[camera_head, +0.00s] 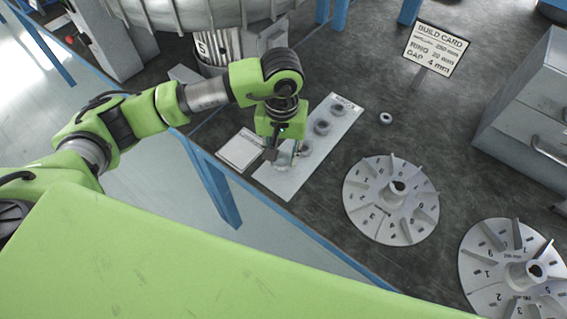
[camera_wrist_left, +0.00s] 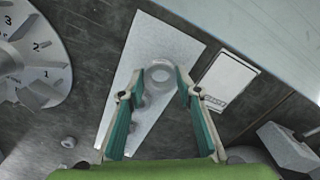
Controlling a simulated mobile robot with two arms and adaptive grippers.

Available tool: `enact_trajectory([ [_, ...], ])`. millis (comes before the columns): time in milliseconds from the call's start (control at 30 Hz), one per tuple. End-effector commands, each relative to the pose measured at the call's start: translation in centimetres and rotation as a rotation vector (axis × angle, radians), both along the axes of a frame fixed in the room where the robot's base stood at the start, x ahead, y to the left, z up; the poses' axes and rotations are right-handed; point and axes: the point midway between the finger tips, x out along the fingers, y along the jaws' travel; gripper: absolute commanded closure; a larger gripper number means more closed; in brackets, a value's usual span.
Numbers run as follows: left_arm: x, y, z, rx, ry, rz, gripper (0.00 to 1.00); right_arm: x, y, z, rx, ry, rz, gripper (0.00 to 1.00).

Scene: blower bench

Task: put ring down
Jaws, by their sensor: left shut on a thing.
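My left gripper (camera_head: 283,158) is low over the near end of a white board (camera_head: 285,182) on the dark bench. In the left wrist view, its fingertips (camera_wrist_left: 160,76) are closed on a grey ring (camera_wrist_left: 158,72), with the board (camera_wrist_left: 172,42) behind it. I cannot tell whether the ring touches the board. More grey rings sit in a row along the board, such as one at its far end (camera_head: 337,109) and one beside it (camera_head: 322,127). My right gripper is not in view.
A small loose ring (camera_head: 386,119) lies right of the board. Two numbered impeller discs (camera_head: 365,205) (camera_head: 480,272) lie at right. A white card (camera_head: 241,150) lies left of the board. A build card sign (camera_head: 436,48) and grey drawer cabinet (camera_head: 520,110) stand behind. Blue bench edge (camera_head: 290,220) is near.

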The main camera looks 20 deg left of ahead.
Motion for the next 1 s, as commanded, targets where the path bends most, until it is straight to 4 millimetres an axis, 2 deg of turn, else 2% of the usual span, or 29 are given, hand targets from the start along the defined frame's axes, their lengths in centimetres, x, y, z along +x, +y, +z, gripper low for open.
enact_trajectory([
  [67,-0.1,-0.6,-1.2,0.0,0.002,-0.001,0.98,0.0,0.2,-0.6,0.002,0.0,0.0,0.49],
  [200,-0.1,-0.4,-3.5,0.001,0.002,0.001,0.98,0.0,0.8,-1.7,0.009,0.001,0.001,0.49],
  [400,0.0,-0.4,-3.5,0.0,-0.001,0.0,0.98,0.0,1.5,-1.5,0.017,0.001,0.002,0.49],
  [767,0.0,-0.4,-4.2,0.0,-0.001,0.0,0.98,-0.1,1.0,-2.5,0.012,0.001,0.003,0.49],
  [800,0.0,-0.4,-4.1,0.0,0.0,0.0,0.61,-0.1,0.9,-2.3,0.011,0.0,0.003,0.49],
  [833,0.0,-0.4,-4.0,0.0,0.0,0.0,0.53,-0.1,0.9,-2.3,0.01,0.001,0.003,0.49],
  [1000,0.0,-0.4,-4.0,0.0,0.0,0.0,0.52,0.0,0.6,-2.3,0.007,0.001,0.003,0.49],
])
